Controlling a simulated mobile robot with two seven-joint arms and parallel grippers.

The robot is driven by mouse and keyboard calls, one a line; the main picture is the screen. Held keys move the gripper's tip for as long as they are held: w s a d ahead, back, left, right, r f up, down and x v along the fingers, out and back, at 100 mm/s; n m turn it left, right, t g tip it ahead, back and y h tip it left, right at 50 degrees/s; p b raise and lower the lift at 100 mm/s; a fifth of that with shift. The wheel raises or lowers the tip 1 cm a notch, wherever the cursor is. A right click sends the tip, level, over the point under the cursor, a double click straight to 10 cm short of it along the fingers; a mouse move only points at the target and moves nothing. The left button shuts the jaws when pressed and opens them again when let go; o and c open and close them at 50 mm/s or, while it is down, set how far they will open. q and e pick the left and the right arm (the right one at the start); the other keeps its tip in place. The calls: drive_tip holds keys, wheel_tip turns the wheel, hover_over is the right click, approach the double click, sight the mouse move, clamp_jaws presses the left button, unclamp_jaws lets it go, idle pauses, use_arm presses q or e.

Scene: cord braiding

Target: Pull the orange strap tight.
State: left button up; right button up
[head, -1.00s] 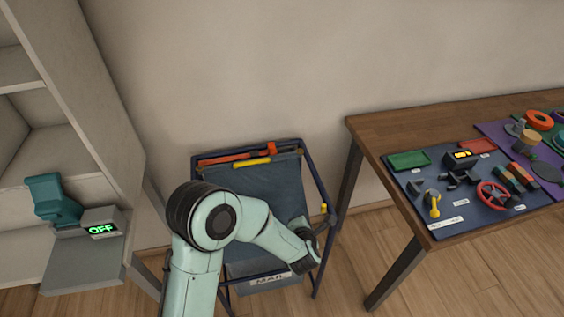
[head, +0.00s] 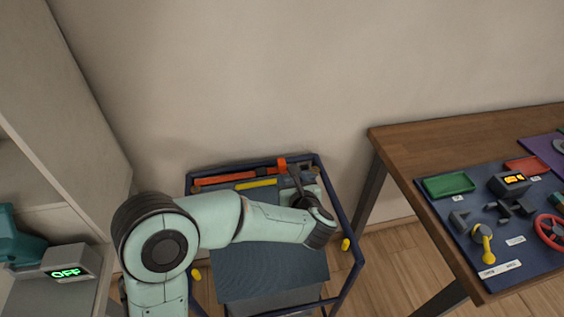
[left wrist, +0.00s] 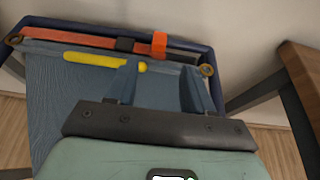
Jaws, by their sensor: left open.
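The orange strap (head: 225,179) runs along the top rear edge of a blue cloth bag (head: 265,275) hung in a dark blue frame. In the left wrist view, the strap (left wrist: 75,40) passes into a black buckle (left wrist: 124,44), and a thicker orange end (left wrist: 159,43) stands just right of it. My left gripper (head: 297,172) is over the bag's top right, near the strap's orange end. In the left wrist view its fingers (left wrist: 160,70) are apart and empty, with the orange end beyond the gap between them. My right gripper is not in view.
A yellow bar (left wrist: 95,62) lies just in front of the strap. The frame's blue rail (head: 350,235) borders the bag, and the wall is close behind. A wooden table (head: 405,140) with a panel of parts stands right. A shelf unit (head: 70,120) stands left.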

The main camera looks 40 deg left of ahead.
sight(283, 164)
use_arm(q)
drive_tip(key=b+x, duration=0.1)
drive_tip(key=x, duration=1.1)
drive_tip(key=shift+f, duration=0.1)
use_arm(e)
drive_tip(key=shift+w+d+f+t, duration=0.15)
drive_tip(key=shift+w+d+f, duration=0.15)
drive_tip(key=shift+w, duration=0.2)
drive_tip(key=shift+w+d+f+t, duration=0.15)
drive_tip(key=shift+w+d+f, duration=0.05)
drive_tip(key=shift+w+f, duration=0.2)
use_arm(q)
drive_tip(key=shift+d, duration=0.1)
clamp_jaws()
